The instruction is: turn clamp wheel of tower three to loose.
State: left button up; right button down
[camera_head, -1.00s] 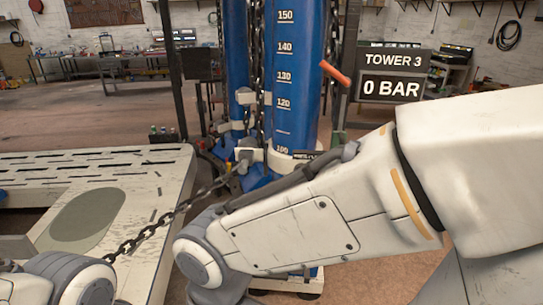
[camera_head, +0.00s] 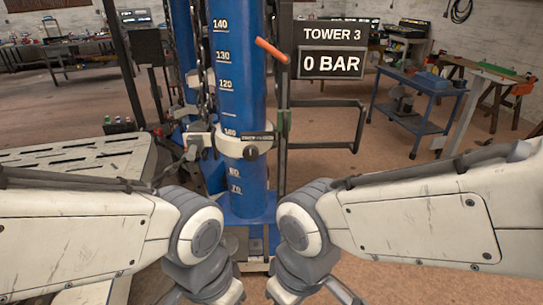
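Tower three is a blue column (camera_head: 239,60) with a white height scale, standing in the middle beside a sign (camera_head: 332,49) reading "TOWER 3" and "0 BAR". A white collar clamp (camera_head: 232,147) wraps the column near the 100 mark. A small dark round knob (camera_head: 251,153) sits on the collar's front; I cannot tell if it is the clamp wheel or how it is set. An orange-red lever (camera_head: 272,50) sticks out at upper right. My left and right arms reach in low, in front of the column. Their gripper fingers are cut off at the bottom edge.
A pale slotted bench platform (camera_head: 75,150) lies at left, close to my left arm. A dark metal frame (camera_head: 335,125) projects right of the column. A blue cart (camera_head: 418,100) and workbenches stand farther back. Floor between is clear.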

aim_at(250, 154)
jog(key=u, duration=0.8)
jog(key=k, duration=1.05)
jog(key=u, duration=0.75)
jog(key=i, duration=1.4)
jog(key=z, duration=1.75)
jog(key=i, duration=0.7)
jog(key=z, duration=0.75)
